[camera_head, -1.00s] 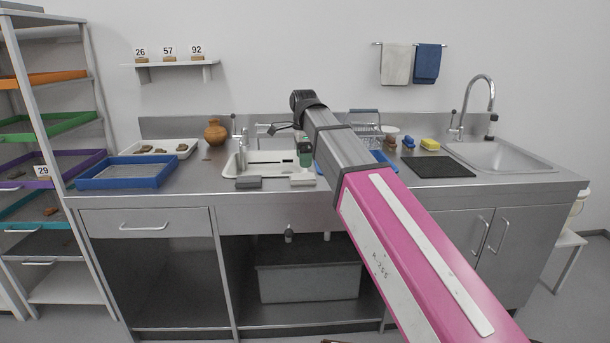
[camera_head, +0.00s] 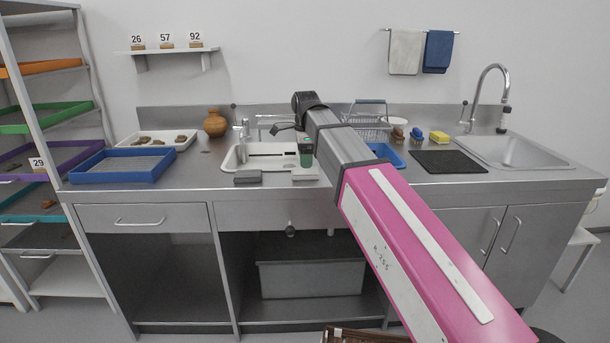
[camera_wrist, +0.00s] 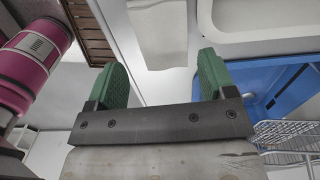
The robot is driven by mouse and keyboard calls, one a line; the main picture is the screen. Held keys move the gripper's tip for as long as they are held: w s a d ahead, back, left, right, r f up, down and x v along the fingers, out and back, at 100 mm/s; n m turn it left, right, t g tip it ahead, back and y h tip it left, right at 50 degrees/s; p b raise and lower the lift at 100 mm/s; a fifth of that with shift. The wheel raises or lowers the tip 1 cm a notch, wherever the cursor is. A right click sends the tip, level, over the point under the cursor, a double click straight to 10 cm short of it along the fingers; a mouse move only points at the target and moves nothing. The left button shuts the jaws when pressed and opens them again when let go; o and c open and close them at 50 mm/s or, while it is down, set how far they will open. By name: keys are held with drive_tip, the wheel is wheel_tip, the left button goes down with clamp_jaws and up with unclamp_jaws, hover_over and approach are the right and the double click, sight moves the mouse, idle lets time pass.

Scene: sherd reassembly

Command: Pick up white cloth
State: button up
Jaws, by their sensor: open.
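A white cloth (camera_head: 405,52) hangs flat over a wall rail at the back right, beside a blue cloth (camera_head: 438,51). My gripper (camera_wrist: 170,78) is open in the wrist view, with two green ribbed fingers apart and nothing held between them. In the head view my arm hides most of the gripper; a green piece beside the arm, over the white basin, may be part of it. The gripper is low over the counter, well below and left of the white cloth, and not touching it.
The rail (camera_head: 456,32) is above the counter. Below it stand a wire rack (camera_head: 368,125), brushes, a yellow sponge (camera_head: 439,137), a black mat (camera_head: 448,161) and a sink with a tall tap (camera_head: 507,95). A blue tray (camera_wrist: 275,85) is near the gripper. The wall around the cloths is clear.

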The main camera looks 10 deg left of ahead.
sight(305, 171)
wheel_tip(305, 171, down, 5)
drive_tip(key=shift+w+a, duration=0.1)
idle(0.3)
drive_tip(key=c, duration=0.7)
drive_tip(key=shift+r, duration=0.15)
drive_tip(key=shift+r, duration=0.55)
wheel_tip(305, 171, up, 2)
drive_tip(key=shift+r, duration=0.25)
drive_tip(key=s+a+r, duration=0.1)
drive_tip(key=s+r, duration=0.1)
drive_tip(key=s, duration=0.1)
drive_tip(key=s+a+r, duration=0.2)
drive_tip(key=s+r, duration=0.1)
drive_tip(key=s, duration=0.1)
drive_tip(key=s+a+r, duration=0.2)
drive_tip(key=s, duration=0.1)
drive_tip(key=shift+s+r, duration=0.15)
drive_tip(key=shift+s, duration=0.15)
